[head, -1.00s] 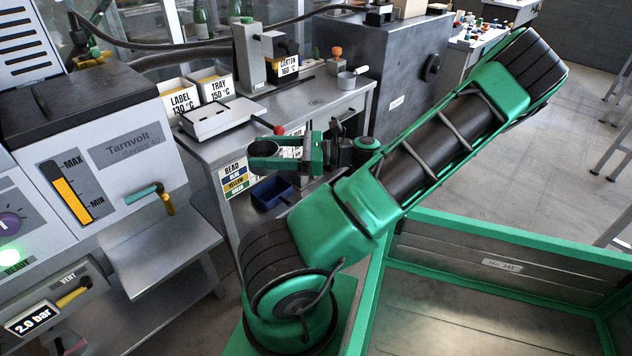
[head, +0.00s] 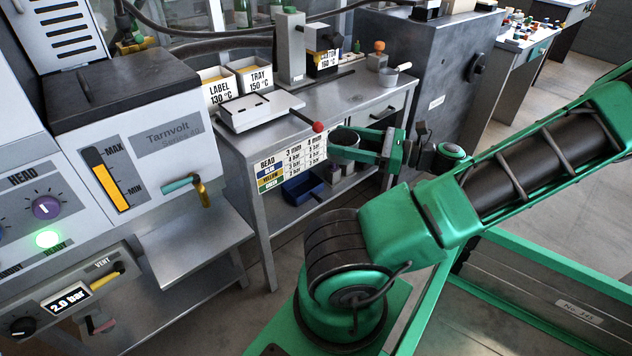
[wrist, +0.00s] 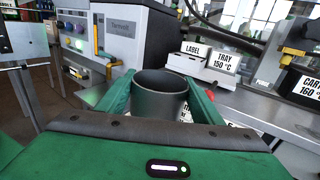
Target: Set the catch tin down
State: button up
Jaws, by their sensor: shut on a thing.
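The catch tin (wrist: 160,98) is a dark grey, open-topped cup. In the wrist view it stands upright between the two green fingers of my gripper (wrist: 158,100), which is shut on it. In the head view my gripper (head: 362,146) holds the tin (head: 345,137) in front of the workbench's front edge, partly over the bead chart. Most of the tin's wall is hidden by the fingers in the head view. The tin looks empty from above, though its bottom is not visible.
A grey machine marked Tarnvolt (head: 150,160) stands at left, with a bare metal shelf (head: 195,245) below its tap (head: 200,192). The workbench (head: 345,103) holds the LABEL box (head: 218,92), the TRAY box (head: 258,78) and a red-knobbed lever (head: 318,127). A blue bin (head: 303,188) sits underneath.

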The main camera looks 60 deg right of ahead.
jog(key=shift+w+a+f, duration=0.2)
jog(key=shift+w+f, duration=0.05)
jog(key=shift+f, duration=0.1)
jog(key=shift+f, duration=0.1)
